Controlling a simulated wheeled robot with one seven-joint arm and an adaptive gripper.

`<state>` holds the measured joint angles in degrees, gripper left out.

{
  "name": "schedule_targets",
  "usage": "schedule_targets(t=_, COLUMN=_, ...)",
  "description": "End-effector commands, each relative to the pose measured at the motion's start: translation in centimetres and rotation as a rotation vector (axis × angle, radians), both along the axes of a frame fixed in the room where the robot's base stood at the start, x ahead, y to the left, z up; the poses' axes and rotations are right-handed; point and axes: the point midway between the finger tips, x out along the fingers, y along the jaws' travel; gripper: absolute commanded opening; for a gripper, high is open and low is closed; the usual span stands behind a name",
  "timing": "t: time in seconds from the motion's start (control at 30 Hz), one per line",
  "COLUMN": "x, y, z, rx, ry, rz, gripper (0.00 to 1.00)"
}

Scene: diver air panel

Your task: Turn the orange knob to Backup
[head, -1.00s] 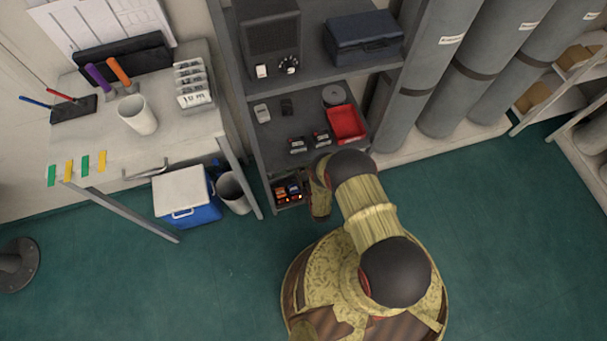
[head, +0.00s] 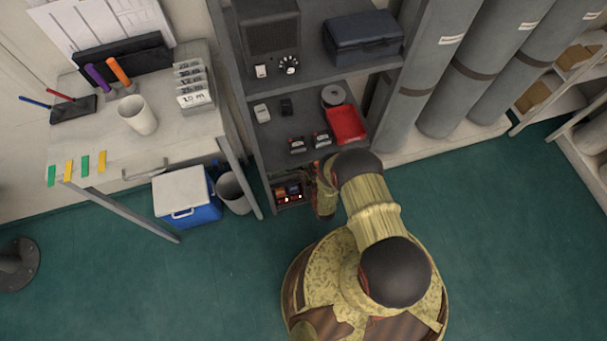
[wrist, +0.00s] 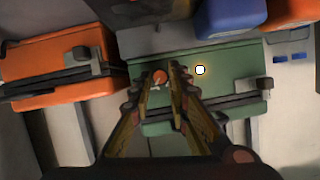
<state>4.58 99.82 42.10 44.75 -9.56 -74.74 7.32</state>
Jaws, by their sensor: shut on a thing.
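A small round orange knob (wrist: 160,77) shows in the wrist view between the tips of my gripper (wrist: 161,90), in front of a green box (wrist: 235,62). My gripper is shut on the knob. A pale mark on the knob is too small to read as a setting, and no Backup label is legible. A glowing white spot (wrist: 200,70) shows on the green box just right of the knob. In the head view, my arm hides the knob and fingertips; they are beside the low shelf bay.
An orange case (wrist: 60,70) with a dark latch lies left of the green box, and a blue thing (wrist: 230,18) is at upper right. In the head view, a red tray (head: 346,124) sits on the shelf above.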

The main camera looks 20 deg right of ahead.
Motion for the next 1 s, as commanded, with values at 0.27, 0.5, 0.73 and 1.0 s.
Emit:
schedule_targets(t=0.27, x=0.06, y=-0.07, z=0.0, rx=0.075, ry=0.0, rz=0.001, gripper=0.0)
schedule_targets(t=0.5, x=0.07, y=-0.07, z=0.02, rx=0.074, ry=0.0, rz=0.0, gripper=0.21)
schedule_targets(t=0.73, x=0.04, y=-0.07, z=0.0, rx=0.073, ry=0.0, rz=0.0, gripper=0.34)
schedule_targets(t=1.0, x=0.0, y=-0.08, z=-0.01, rx=0.072, ry=0.001, rz=0.0, gripper=0.36)
